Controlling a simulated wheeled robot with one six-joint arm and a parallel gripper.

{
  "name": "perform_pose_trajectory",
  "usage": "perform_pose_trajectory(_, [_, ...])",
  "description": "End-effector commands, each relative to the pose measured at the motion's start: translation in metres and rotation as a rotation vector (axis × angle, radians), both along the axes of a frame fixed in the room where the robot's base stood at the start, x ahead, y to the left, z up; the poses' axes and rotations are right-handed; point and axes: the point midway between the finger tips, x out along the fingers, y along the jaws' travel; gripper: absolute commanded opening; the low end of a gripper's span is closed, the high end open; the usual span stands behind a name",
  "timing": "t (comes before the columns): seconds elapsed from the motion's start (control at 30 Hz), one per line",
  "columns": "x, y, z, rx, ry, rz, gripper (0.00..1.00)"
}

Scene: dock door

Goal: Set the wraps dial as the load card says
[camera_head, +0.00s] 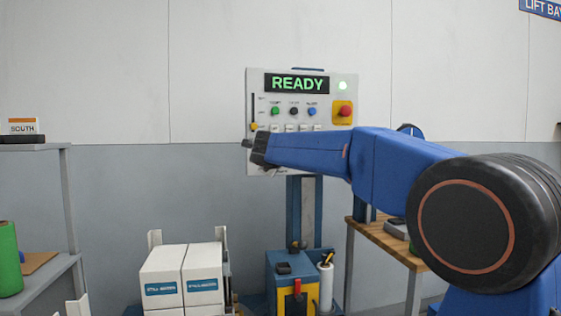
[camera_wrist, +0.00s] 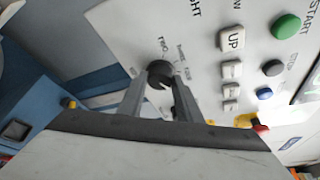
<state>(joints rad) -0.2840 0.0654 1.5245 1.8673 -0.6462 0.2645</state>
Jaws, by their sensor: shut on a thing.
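The wraps dial, a black round knob (camera_wrist: 159,71), is on the white control panel (camera_wrist: 125,22) in the wrist view. Small word marks sit around it; one looks like TWO, others like THREE and FOUR. I cannot tell which mark it points at. My gripper (camera_wrist: 161,84) is shut on the knob, one finger on each side. In the head view my gripper (camera_head: 259,149) is at the lower left of the control panel (camera_head: 255,80) and hides the dial. The panel display (camera_head: 297,83) reads READY. I cannot make out a load card.
Green, black and blue buttons, a yellow slider (camera_head: 253,126) and a red stop button (camera_head: 344,110) are on the panel. Boxes (camera_head: 161,262) stand below left. A wooden table (camera_head: 376,236) stands right.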

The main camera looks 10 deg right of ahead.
Motion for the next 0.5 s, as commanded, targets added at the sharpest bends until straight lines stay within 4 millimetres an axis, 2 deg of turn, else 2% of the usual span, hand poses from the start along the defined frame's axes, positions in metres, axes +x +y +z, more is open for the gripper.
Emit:
perform_pose_trajectory(0.47, [0.0003, -0.0011, -0.0035, 0.013, 0.006, -0.004, 0.09])
perform_pose_trajectory(0.5, [0.0003, -0.0011, -0.0035, 0.013, 0.006, -0.004, 0.36])
